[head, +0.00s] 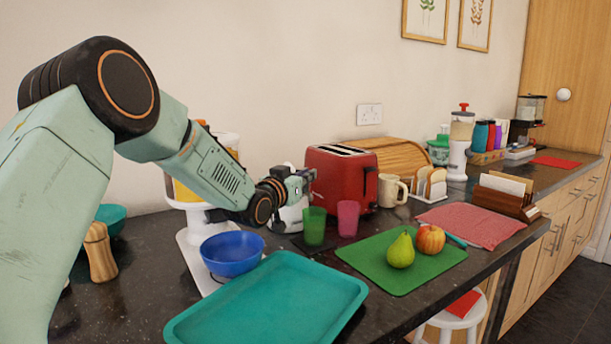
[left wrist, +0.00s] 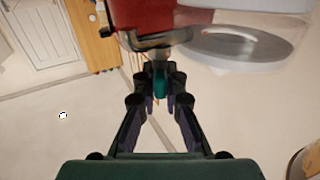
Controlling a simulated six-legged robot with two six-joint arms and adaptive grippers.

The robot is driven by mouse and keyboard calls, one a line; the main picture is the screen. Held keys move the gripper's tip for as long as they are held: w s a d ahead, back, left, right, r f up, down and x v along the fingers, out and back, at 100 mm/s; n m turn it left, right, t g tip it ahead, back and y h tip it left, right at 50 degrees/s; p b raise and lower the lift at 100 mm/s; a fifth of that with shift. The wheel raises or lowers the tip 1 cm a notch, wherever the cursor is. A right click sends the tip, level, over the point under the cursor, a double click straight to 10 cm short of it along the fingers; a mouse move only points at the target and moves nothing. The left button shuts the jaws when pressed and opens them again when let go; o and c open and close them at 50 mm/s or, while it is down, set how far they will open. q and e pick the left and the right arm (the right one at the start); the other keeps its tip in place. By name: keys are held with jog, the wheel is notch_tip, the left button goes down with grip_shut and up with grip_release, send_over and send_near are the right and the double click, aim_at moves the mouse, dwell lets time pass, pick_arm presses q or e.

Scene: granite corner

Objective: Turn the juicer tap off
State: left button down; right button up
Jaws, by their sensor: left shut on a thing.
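A white rounded appliance, which looks like the juicer (head: 290,217), stands left of the red toaster, partly hidden behind my left arm. My left gripper (head: 302,181) is at its upper part. In the left wrist view, my gripper (left wrist: 158,80) is shut on a small teal piece, which looks like the tap's lever (left wrist: 160,84). A grey metal part is just above it, with a red body behind. The lever's setting cannot be told. My right gripper is not in view.
A green cup (head: 314,227) and a pink cup (head: 348,218) stand close below my left gripper. The red toaster (head: 342,178) is just right. A blue bowl (head: 232,254), teal tray (head: 268,306) and green board (head: 372,264) with fruit are in front.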

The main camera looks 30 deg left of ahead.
pick_arm(q)
jog(key=shift+a+r+m+h+p, duration=0.15)
jog(key=shift+m+h+p, duration=0.95)
jog(key=shift+h, duration=0.6)
jog(key=shift+m+g+h+p, duration=0.7)
jog(key=shift+m+h+p, duration=0.3)
jog(key=shift+h+p, duration=0.45)
jog(key=shift+h, duration=0.25)
jog(key=c, duration=1.4)
grip_release()
notch_tip(320, 180, up, 10)
jog(key=shift+f, duration=0.1)
jog(key=shift+o, duration=0.2)
